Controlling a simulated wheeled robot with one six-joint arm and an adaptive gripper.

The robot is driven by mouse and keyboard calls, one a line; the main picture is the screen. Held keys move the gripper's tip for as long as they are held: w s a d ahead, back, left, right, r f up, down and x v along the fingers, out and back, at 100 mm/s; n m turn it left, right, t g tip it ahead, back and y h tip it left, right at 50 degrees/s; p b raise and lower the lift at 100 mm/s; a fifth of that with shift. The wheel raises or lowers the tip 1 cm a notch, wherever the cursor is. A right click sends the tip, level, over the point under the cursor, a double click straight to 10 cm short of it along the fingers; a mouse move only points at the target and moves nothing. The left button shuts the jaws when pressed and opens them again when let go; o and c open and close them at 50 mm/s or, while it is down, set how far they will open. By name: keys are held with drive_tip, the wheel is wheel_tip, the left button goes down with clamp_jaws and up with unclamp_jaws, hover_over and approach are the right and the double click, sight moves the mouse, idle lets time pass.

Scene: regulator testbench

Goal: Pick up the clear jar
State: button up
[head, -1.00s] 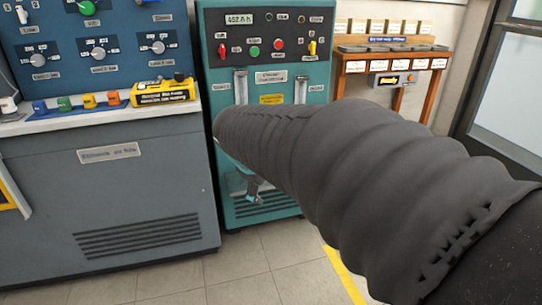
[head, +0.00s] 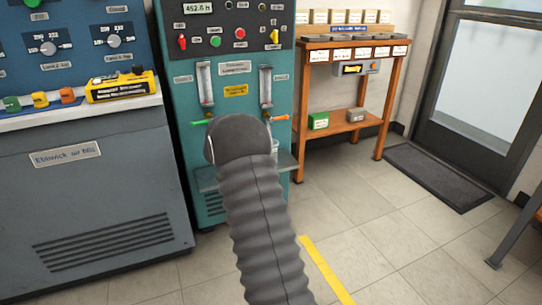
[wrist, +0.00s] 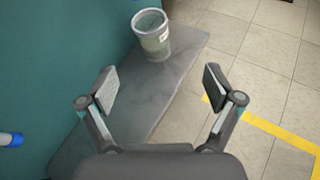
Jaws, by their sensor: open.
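The clear jar (wrist: 154,42) stands upright near the far end of a narrow grey shelf (wrist: 182,82) in the wrist view. In the head view my arm covers most of the shelf (head: 207,181) and hides my gripper; only a sliver of the jar (head: 275,147) shows at the arm's right side.
The teal cabinet (head: 180,150) rises behind the shelf, with green (head: 200,123) and orange (head: 279,118) handles. A blue-tipped part (wrist: 10,139) shows at the wrist view's left edge. A wooden rack (head: 384,115) stands to the right. Tiled floor is open in front.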

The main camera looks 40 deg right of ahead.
drive_tip(key=shift+n, duration=0.8)
drive_tip(key=x, duration=0.7)
drive_tip(key=a+f+x, duration=0.1)
drive_tip(key=x, duration=0.3)
drive_tip(key=shift+w+d+f, duration=0.15)
drive_tip(key=shift+w, duration=0.3)
drive_tip(key=shift+t+h, duration=0.3)
drive_tip(key=shift+p+x, duration=0.5)
drive_tip(key=shift+x, duration=2.35)
drive_tip(key=shift+w, duration=0.15)
drive_tip(key=c, duration=1.4)
